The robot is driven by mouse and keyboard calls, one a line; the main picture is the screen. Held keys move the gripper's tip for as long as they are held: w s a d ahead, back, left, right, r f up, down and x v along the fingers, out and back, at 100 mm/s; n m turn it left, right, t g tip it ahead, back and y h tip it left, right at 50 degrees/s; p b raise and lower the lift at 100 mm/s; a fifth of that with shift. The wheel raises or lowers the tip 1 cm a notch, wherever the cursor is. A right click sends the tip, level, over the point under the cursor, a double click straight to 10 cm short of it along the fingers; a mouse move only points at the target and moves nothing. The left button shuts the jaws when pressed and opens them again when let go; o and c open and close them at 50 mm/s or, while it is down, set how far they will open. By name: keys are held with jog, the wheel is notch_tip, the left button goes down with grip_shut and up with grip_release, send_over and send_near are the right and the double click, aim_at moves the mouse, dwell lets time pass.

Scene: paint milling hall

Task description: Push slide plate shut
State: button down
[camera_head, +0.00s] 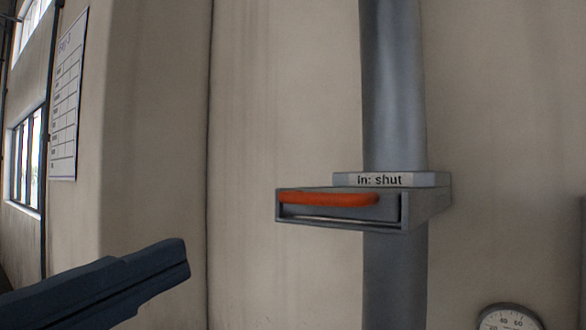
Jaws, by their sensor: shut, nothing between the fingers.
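The slide plate's orange handle (328,199) runs across the front of a grey flat housing (428,207) on a vertical metal pipe. A thin pale edge, perhaps the plate, shows below the handle in the slot. How far the plate stands out is hard to judge from this angle. A label reading "In: shut" (385,180) sits on top of the housing. My gripper (180,260) is at the lower left, dark, shut and empty. It points right and slightly up, lower than the handle and well apart from it.
The grey pipe (393,85) runs above and below the housing, against a beige wall. A round gauge (510,319) is cut off at the lower right. A printed chart (68,100) and windows are at the left. The space between my gripper and the housing looks clear.

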aim_at(310, 201)
jog(key=shift+s+m, duration=0.3)
jog(key=shift+m, duration=0.1)
jog(key=p+x, duration=0.8)
jog(key=x, duration=0.5)
jog(key=shift+w+d+r, duration=0.1)
jog(key=shift+w+d, duration=0.1)
jog(key=shift+d, duration=0.15)
jog(key=shift+w+d, duration=0.1)
jog(key=shift+w, duration=0.1)
